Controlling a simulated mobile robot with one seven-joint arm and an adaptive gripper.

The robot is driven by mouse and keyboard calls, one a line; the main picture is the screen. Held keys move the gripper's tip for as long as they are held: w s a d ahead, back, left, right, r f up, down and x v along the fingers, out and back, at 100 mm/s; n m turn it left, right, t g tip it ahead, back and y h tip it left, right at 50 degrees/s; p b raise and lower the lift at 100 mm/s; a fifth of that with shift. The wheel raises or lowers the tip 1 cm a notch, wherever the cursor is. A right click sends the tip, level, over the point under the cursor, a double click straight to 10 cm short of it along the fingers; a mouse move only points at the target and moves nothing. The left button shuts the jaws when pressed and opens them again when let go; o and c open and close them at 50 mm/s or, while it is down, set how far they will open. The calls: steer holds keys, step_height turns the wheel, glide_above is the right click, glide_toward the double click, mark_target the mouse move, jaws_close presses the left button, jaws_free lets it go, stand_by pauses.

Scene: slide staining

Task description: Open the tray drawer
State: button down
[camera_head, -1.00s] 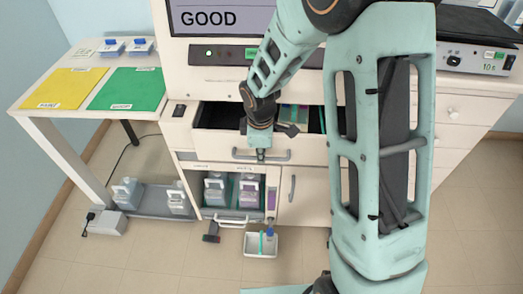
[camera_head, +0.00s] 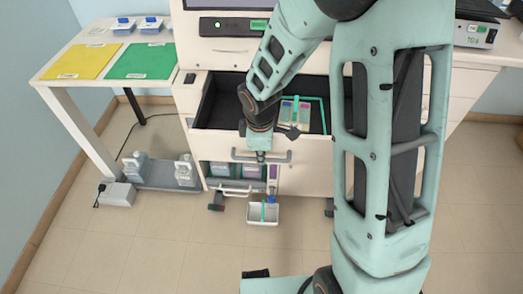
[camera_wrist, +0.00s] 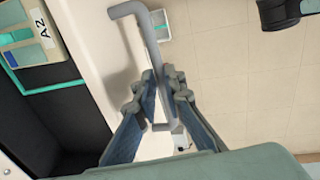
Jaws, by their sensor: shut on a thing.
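The tray drawer (camera_head: 216,102) stands pulled out from the white cabinet, its dark inside showing. Its grey bar handle (camera_head: 279,157) is on the front panel. My gripper (camera_head: 259,156) is at this handle. In the wrist view the fingers of my gripper (camera_wrist: 160,90) are closed around the grey handle (camera_wrist: 133,11), one on each side. Inside the drawer lie slide trays (camera_head: 288,113) in a teal outline; one labelled A2 (camera_wrist: 36,53) shows in the wrist view. My arm hides part of the drawer's right side.
Below the drawer, an open compartment holds bottles (camera_head: 219,170). A small white bin (camera_head: 263,212) stands low in front. A side table with a yellow mat (camera_head: 80,61) and a green mat (camera_head: 141,61) is at the left.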

steer(key=shift+s+a, duration=0.15)
steer(key=shift+s, duration=1.15)
steer(key=c, duration=2)
jaws_free()
steer(key=shift+r, duration=0.1)
steer(key=r, duration=0.4)
steer(key=s+r, duration=0.1)
steer(key=r, duration=0.2)
steer(key=s+r, duration=0.1)
steer(key=r, duration=0.3)
steer(key=shift+s+a+r, duration=0.15)
steer(key=shift+r, duration=0.15)
